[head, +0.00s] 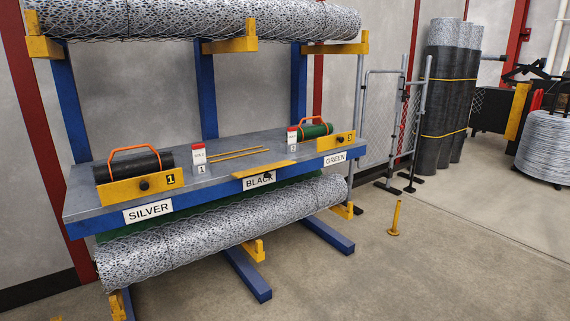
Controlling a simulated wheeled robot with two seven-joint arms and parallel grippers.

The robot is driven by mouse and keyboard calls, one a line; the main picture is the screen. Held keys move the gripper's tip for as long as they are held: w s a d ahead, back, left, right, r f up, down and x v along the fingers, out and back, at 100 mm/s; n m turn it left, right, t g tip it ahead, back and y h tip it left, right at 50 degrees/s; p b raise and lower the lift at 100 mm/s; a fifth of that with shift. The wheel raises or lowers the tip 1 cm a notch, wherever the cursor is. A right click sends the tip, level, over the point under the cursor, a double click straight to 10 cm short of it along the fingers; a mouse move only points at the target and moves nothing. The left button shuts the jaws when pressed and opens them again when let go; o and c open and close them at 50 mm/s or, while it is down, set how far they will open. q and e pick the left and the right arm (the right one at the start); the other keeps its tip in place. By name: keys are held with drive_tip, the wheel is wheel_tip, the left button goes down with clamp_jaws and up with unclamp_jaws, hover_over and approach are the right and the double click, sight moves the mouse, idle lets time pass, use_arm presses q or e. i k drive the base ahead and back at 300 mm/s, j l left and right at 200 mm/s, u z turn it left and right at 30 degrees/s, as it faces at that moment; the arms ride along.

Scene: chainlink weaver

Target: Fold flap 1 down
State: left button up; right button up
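Flap 1 is a yellow plate (120,191) marked "1" with a black knob, at the left end of the grey bench top (225,174). It stands upright at the bench's front edge, above the "SILVER" label (148,214). A black roll (131,166) with an orange handle (134,149) lies directly behind it, partly hidden by the flap. Neither of my grippers shows in the head view.
A similar upright yellow flap (326,144) fronts a green roll (316,130) at the right. A yellow plate (264,169) lies flat above the "BLACK" label. A yellow post (395,218) stands on the open floor at right.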

sight(112, 194)
drive_tip(key=i+j+u, duration=0.1)
drive_tip(key=i+j, duration=0.3)
drive_tip(key=i+j+u, duration=0.1)
drive_tip(key=i+j, duration=0.2)
drive_tip(key=i, duration=0.25)
drive_tip(key=i+j+u, duration=0.1)
drive_tip(key=i+j, duration=0.2)
drive_tip(key=i, duration=0.2)
drive_tip(key=i+j+u, duration=0.1)
drive_tip(key=i+j, duration=0.15)
drive_tip(key=i, duration=0.25)
